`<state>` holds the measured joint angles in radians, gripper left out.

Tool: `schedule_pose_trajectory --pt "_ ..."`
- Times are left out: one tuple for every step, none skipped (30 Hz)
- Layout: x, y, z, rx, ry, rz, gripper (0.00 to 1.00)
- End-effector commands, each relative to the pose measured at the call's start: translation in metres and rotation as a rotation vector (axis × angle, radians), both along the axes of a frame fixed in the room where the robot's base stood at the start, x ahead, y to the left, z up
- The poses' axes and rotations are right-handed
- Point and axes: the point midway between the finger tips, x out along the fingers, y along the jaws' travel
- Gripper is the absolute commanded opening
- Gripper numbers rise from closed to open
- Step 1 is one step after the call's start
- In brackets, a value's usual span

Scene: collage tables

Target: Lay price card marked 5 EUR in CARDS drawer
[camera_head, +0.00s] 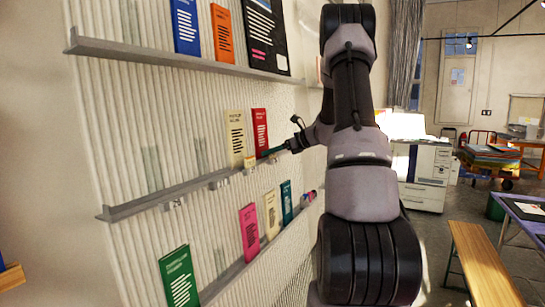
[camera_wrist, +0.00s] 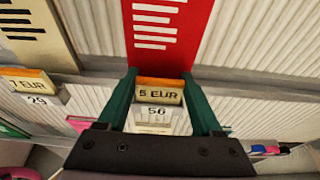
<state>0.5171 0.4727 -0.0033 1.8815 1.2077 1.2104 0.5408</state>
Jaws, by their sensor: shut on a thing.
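The price card marked 5 EUR (camera_wrist: 160,96), a small tan block with an orange top, stands at the front of a shelf ledge, below a red book (camera_wrist: 168,35). My gripper (camera_wrist: 162,84) has its green fingers on either side of the card and is shut on it. In the head view my gripper (camera_head: 268,153) reaches the middle shelf by the red book (camera_head: 260,130); the card is too small to tell there. No drawer marked CARDS can be read; a white cabinet with drawers (camera_head: 424,168) stands behind my arm.
Another price card, 7 EUR (camera_wrist: 27,86), stands to the left on the same ledge. Shelf tags 29 (camera_wrist: 38,100) and 56 (camera_wrist: 156,113) sit on its front. A wooden bench (camera_head: 483,262) is at the right. Open floor lies between it and the cabinet.

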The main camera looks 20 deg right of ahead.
Motion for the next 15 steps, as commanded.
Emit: schedule_pose_trajectory --pt "0.000 0.000 0.000 0.000 0.000 0.000 0.08" --pt "0.000 0.000 0.000 0.000 0.000 0.000 0.08" --pt "0.000 0.000 0.001 0.000 0.000 0.000 0.08" --pt "0.000 0.000 0.001 -0.001 -0.001 0.000 0.08" --pt "0.000 0.000 0.002 -0.001 -0.001 0.000 0.08" --pt "0.000 0.000 0.004 -0.001 -0.001 0.001 0.08" --pt "0.000 0.000 0.006 -0.002 -0.002 0.001 0.08" --pt "0.000 0.000 0.008 -0.002 -0.002 0.001 0.08" --pt "0.000 0.000 0.012 -0.003 -0.002 0.002 0.08" --pt "0.000 0.000 0.016 -0.003 -0.003 0.001 0.08" --pt "0.000 0.000 0.020 -0.003 -0.003 0.001 0.08" --pt "0.000 0.000 0.026 -0.004 -0.004 0.000 0.08" --pt "0.000 0.000 0.031 -0.004 -0.004 0.000 0.08" --pt "0.000 0.000 0.037 -0.004 -0.005 0.000 0.08" --pt "0.000 0.000 0.045 -0.004 -0.005 0.000 0.08"
